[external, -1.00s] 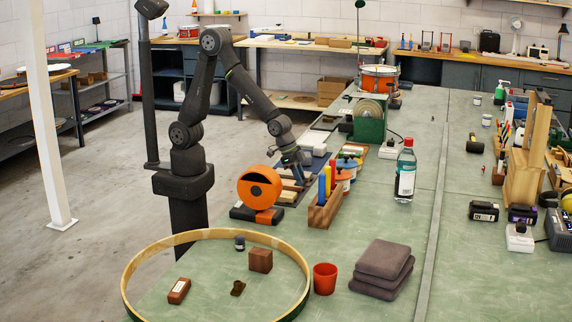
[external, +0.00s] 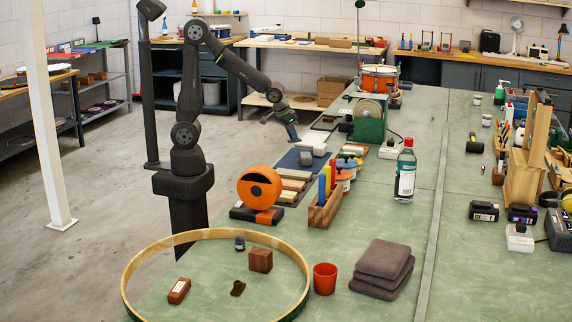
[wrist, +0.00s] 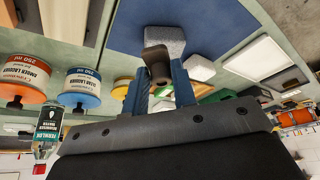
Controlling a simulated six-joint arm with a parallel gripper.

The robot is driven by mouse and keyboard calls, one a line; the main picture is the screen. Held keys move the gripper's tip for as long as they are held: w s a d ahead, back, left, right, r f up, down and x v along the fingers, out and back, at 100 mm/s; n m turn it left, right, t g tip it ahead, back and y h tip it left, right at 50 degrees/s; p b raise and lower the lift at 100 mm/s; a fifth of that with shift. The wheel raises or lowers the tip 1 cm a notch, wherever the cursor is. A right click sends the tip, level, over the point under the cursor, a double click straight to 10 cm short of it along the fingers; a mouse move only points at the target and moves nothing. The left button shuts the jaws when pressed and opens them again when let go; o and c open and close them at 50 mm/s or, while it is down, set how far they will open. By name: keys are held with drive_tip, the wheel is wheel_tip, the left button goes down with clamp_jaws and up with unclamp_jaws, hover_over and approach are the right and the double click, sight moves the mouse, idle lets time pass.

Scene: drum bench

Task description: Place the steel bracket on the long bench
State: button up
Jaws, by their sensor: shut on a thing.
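My gripper (wrist: 158,85) is shut on a small dark brown-grey metal piece, which I take for the steel bracket (wrist: 157,62). The piece sticks out past the blue fingertips in the wrist view. In the external view my gripper (external: 293,136) is raised above the left edge of the long green bench (external: 345,250), behind the blue mat (external: 288,160). The bracket cannot be made out there. It looks held clear of the surface.
Grey blocks (external: 306,158) lie on the blue mat, with wooden strips (external: 293,185) in front. Lacquer tins (external: 343,178), a clear bottle (external: 405,172) and a green grinder (external: 370,122) stand nearby. A large hoop (external: 128,278) lies at the front.

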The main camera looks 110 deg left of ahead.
hover_over(297, 157)
wheel_tip(297, 157, down, 7)
drive_tip(key=shift+a+r, duration=0.1)
drive_tip(key=shift+w+f, duration=0.1)
drive_tip(key=shift+f, duration=1.9)
drive_tip(key=shift+f, duration=0.15)
drive_tip(key=o, duration=1)
drive_tip(key=shift+r, duration=0.5)
drive_tip(key=v, duration=1.1)
